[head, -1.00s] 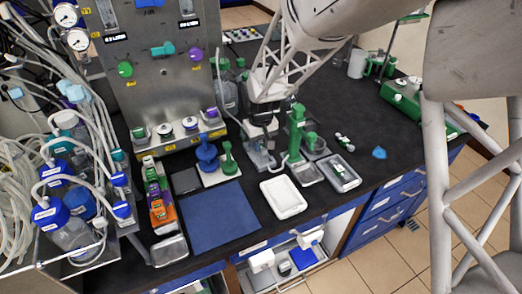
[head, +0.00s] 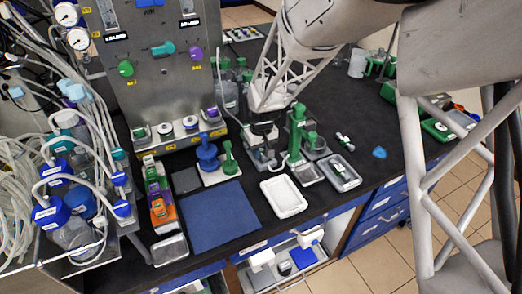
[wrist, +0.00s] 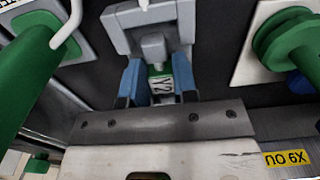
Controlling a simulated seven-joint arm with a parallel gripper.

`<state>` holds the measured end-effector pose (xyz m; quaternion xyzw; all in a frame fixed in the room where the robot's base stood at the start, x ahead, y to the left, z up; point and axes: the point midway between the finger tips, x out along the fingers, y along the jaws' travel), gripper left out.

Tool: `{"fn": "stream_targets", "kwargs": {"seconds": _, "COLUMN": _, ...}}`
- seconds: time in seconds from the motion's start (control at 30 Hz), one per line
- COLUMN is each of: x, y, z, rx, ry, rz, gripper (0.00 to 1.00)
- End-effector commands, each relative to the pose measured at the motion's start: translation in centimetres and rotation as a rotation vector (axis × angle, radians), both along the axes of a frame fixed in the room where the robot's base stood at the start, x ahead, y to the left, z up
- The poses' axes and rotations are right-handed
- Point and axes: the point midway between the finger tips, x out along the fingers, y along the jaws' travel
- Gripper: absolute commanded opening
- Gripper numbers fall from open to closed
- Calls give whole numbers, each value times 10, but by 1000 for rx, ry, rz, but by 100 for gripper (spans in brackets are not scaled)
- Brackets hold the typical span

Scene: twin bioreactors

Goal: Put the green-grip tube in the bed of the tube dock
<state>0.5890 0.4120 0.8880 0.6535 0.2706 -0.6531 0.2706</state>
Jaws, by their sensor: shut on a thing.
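My gripper (head: 264,134) is low over the bench in front of the steel panel. In the wrist view its two blue fingers (wrist: 158,84) are shut on a small piece with a green part and a white label reading roughly "Y2" (wrist: 160,88). This looks like the green-grip tube, but most of it is hidden. A grey block-like fixture (wrist: 150,22), probably the tube dock, lies just beyond the fingertips. In the head view the grey fixture (head: 259,160) is under my gripper and partly covered. I cannot tell whether the tube touches its bed.
A tall green post (head: 297,130) stands close to the right of my gripper. A white plate (head: 219,176) with blue and green knobs is to the left. A white tray (head: 284,196), blue mat (head: 218,216) and grey tray (head: 340,172) lie nearer the front.

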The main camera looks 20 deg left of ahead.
Motion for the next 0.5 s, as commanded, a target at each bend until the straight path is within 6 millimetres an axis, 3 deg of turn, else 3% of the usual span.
{"fn": "stream_targets", "kwargs": {"seconds": 0.1, "x": 0, "y": 0, "z": -3, "rx": -1, "ry": 1, "rz": 0, "gripper": 4}}
{"fn": "stream_targets", "kwargs": {"seconds": 0.13, "x": 0, "y": 0, "z": -3, "rx": 0, "ry": 0, "rz": 0, "gripper": 30}}
{"fn": "stream_targets", "kwargs": {"seconds": 0.27, "x": 0, "y": 0, "z": -2, "rx": 0, "ry": 0, "rz": 0, "gripper": 50}}
{"fn": "stream_targets", "kwargs": {"seconds": 0.5, "x": 0, "y": 0, "z": -2, "rx": 0, "ry": 0, "rz": 0, "gripper": 52}}
